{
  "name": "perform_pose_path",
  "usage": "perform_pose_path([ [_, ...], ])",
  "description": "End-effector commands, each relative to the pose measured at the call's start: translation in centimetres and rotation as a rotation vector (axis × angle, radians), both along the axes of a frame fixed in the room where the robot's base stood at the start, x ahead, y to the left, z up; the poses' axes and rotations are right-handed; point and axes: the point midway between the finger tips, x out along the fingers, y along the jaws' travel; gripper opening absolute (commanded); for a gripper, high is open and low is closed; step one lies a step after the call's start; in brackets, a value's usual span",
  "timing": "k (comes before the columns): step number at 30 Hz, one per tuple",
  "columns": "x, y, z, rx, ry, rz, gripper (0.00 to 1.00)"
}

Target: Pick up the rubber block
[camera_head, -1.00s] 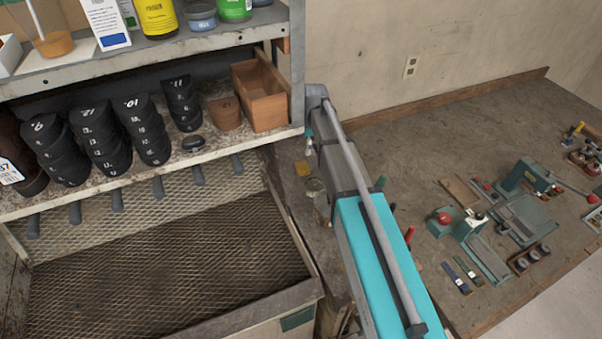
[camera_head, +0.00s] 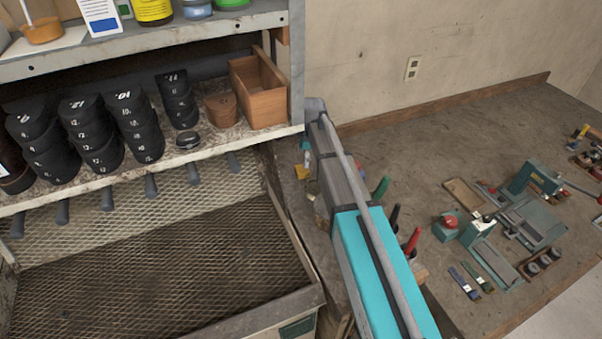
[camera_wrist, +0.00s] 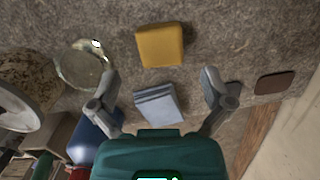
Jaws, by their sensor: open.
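A yellow-orange block (camera_wrist: 160,45) lies flat on the worktop in the wrist view, beyond my fingertips. A grey-blue block (camera_wrist: 158,104) with a ridged or layered side lies nearer, between my fingers in the picture. I cannot tell from looks alone which is rubber. My gripper (camera_wrist: 160,82) is open and empty, its two fingers spread to either side of the grey-blue block; contact with it is not visible. In the head view the yellow block (camera_head: 301,171) shows small beside my arm, and the arm hides much of the spot around it.
A clear glass jar (camera_wrist: 82,66) stands left of the yellow block. A dark brown flat piece (camera_wrist: 275,82) lies to the right. A blue object (camera_wrist: 92,142) is close by the left finger. A shelf with black stacks (camera_head: 92,135) and a mesh tray (camera_head: 150,265) are left of my arm.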

Motion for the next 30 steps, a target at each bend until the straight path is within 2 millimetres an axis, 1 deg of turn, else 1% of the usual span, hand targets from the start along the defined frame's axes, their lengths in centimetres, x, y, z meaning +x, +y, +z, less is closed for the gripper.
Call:
perform_pose_path([
  [5,0.0,0.0,0.0,0.0,0.0,0.0,1.0],
  [10,0.0,0.0,-0.6,0.0,0.0,0.0,1.0],
  [24,-0.1,0.2,-4.0,0.0,0.0,0.0,1.0],
  [30,-0.2,0.3,-5.0,0.0,0.0,0.0,1.0],
])
